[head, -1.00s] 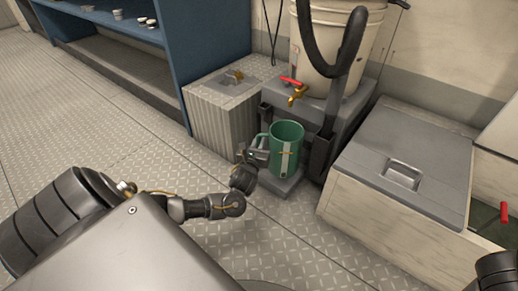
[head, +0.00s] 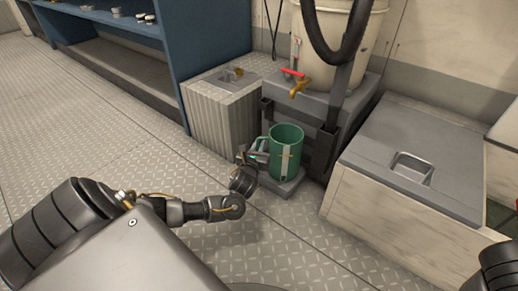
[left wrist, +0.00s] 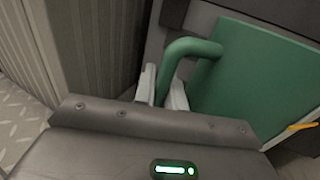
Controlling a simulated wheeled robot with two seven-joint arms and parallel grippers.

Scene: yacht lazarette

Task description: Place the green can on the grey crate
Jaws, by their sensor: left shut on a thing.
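The green can (head: 286,152), an open-topped jug with a side handle and a pale stripe, is upright over a small low grey platform (head: 288,189), below a brass tap with a red lever. I cannot tell whether it touches the platform. My left gripper (head: 262,157) is shut on the can's handle from the left. In the left wrist view the handle (left wrist: 190,48) passes between the pale fingers (left wrist: 163,90), and the green can wall fills the right side. A ribbed grey box (head: 222,115), which looks like the grey crate, stands left of the can. My right gripper is out of view.
A white barrel (head: 340,45) stands on a grey stand behind the can, with a dark hose in front. A pale bench with a grey lid (head: 415,160) is at right. A blue shelf (head: 205,45) stands back left. Floor at left is clear.

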